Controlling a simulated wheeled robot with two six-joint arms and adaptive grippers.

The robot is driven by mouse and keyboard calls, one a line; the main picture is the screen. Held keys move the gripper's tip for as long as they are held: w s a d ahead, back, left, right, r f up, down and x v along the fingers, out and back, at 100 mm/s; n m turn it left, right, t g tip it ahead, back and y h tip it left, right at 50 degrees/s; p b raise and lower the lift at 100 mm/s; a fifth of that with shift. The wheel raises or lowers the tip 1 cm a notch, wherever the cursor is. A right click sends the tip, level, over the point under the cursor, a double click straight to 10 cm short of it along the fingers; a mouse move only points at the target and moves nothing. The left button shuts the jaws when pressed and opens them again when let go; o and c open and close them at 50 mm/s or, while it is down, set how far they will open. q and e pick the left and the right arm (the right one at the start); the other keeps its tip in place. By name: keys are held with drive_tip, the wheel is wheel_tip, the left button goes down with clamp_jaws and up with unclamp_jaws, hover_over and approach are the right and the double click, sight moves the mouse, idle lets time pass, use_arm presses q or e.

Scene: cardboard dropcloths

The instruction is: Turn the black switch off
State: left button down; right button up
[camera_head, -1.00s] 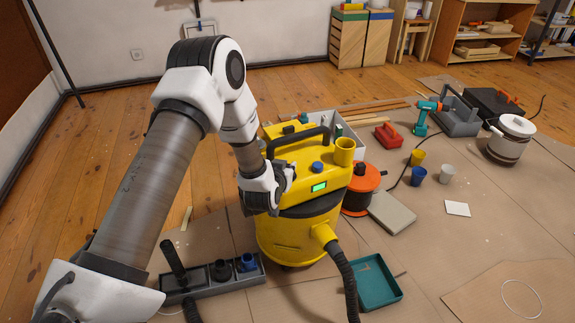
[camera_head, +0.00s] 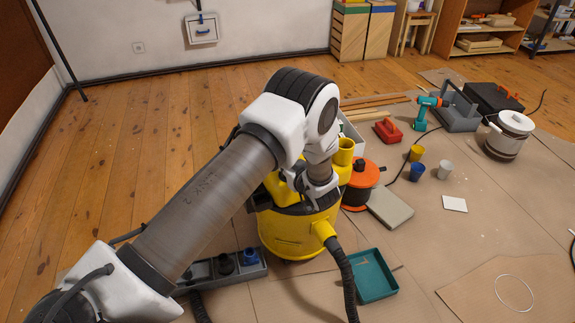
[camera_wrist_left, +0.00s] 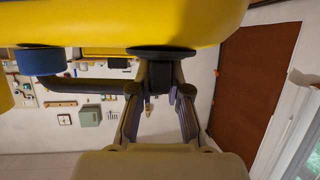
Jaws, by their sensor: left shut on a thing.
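A yellow vacuum cleaner (camera_head: 290,235) with a black band stands on the floor covering, with a hose at its front. My left arm reaches over its top and hides most of the top, including the switch, in the head view. In the left wrist view, the yellow body (camera_wrist_left: 120,22) fills the upper edge. The black switch (camera_wrist_left: 162,50) sits against it, a flat dark disc. My left gripper (camera_wrist_left: 162,76) has its fingertips closed on this dark part. A blue knob (camera_wrist_left: 38,62) is to the left. My right gripper is not in view.
A grey tray with dark sockets (camera_head: 225,266) lies left of the vacuum, and a teal tray (camera_head: 375,274) right of it. An orange reel (camera_head: 361,184) and a grey slab (camera_head: 390,208) are close on the right. Cups, a drill and a white pot stand farther right.

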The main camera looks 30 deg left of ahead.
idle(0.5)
use_arm(q)
drive_tip(key=c, duration=1.1)
unclamp_jaws()
drive_tip(key=v, duration=1.2)
drive_tip(key=shift+w, duration=0.15)
